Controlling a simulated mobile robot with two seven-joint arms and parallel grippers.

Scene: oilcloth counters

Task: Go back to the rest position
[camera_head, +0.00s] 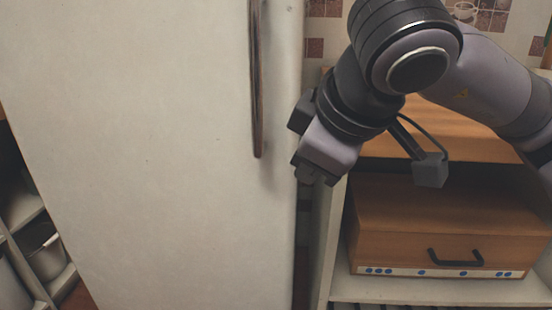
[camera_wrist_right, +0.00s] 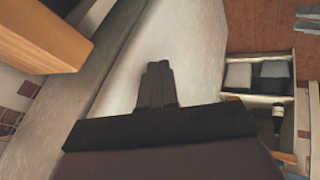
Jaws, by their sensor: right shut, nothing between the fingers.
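My right gripper (camera_head: 315,176) is at the right edge of the white fridge, in front of the gap beside the shelf unit. It is shut and empty; its fingers lie together in the right wrist view (camera_wrist_right: 157,84). The white fridge door (camera_head: 150,150) fills the left half of the head view and looks closed. Its long metal handle (camera_head: 257,80) is to the left of my right gripper, apart from it. My left gripper is in neither view.
A wooden box with a black handle (camera_head: 455,262) stands in the white shelf unit (camera_head: 440,291) at right, below a wooden top (camera_head: 470,135). A pot (camera_head: 47,258) stands on shelves at far left. The right wrist view shows an open compartment (camera_wrist_right: 258,98) with several items.

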